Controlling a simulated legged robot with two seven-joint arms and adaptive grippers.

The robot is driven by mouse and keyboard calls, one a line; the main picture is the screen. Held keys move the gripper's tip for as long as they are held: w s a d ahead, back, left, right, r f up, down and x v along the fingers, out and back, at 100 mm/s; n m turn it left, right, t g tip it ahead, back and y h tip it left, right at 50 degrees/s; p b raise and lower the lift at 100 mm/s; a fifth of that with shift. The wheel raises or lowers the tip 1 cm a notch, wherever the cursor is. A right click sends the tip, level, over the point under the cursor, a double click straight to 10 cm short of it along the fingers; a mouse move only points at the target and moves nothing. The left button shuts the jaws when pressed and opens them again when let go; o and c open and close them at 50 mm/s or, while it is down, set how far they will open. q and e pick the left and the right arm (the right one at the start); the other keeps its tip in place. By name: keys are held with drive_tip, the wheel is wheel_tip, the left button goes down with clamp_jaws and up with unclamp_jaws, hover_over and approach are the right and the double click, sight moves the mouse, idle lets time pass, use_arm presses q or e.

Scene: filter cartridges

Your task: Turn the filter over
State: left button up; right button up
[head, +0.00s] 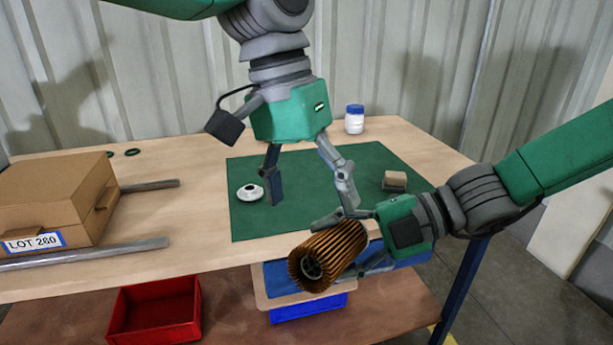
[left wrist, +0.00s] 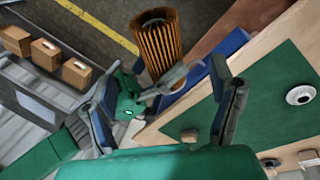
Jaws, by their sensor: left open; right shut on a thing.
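The filter (head: 333,252) is a brown pleated cylinder. In the head view it is tilted, with its dark round end with a hole facing down and left. My right gripper (head: 345,245) is shut on it near the table's front edge. My left gripper (head: 312,196) is open and empty above the green mat (head: 290,170), up and left of the filter. Its fingers also show in the left wrist view (left wrist: 165,118), spread apart.
A white round part (head: 250,192) and a small brown block (head: 395,181) are on the mat. A white jar with a blue lid (head: 354,120) stands behind. A cardboard box (head: 60,200) sits between metal rails at left. A red bin (head: 155,310) and a blue bin (head: 308,306) are below the table.

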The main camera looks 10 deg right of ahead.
sight(324, 259)
use_arm(q)
drive_tip(key=x, duration=0.9)
drive_tip(key=shift+f, duration=0.4)
drive_tip(key=c, duration=1.3)
use_arm(e)
drive_tip(key=o, duration=1.3)
